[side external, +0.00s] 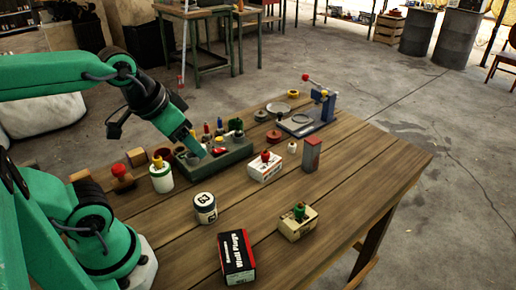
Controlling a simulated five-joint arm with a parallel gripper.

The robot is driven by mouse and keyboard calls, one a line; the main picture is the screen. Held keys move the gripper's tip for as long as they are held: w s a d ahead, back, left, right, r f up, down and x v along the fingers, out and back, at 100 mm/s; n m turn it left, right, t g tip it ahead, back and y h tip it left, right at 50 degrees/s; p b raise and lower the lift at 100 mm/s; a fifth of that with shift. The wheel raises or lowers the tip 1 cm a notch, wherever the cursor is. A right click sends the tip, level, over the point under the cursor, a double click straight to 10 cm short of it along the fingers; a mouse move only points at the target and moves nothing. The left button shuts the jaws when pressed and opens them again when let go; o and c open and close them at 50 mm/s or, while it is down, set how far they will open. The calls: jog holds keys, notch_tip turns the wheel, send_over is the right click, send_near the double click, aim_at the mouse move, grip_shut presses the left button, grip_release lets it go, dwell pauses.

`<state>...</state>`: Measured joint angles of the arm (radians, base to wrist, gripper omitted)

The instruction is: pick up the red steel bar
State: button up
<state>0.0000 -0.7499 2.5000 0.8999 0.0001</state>
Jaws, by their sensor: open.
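An upright block (312,155) with a red top and greyish sides stands on the wooden table, right of the middle; it looks like the red steel bar, though I cannot tell its material. My gripper (197,149) is open and points down and to the right, over the green holder and well to the left of the block. Its fingertips are small here, and I see nothing held between them.
A green holder (222,163) carries several small items. A white box with a red knob (264,166) stands left of the block. A white jar (205,208), a black and red box (236,257), a cream box (298,223) and a blue press (322,107) stand around. The table's right end is clear.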

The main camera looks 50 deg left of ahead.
jog(key=w+r+g, duration=0.2)
jog(key=w+r, duration=0.3)
jog(key=w, duration=0.6)
jog(key=g, duration=0.4)
send_over(314, 140)
jog(key=shift+m, duration=0.4)
notch_tip(314, 140, down, 16)
jog(key=shift+w+f, duration=0.15)
jog(key=shift+f, duration=0.2)
jog(key=shift+f, duration=1.3)
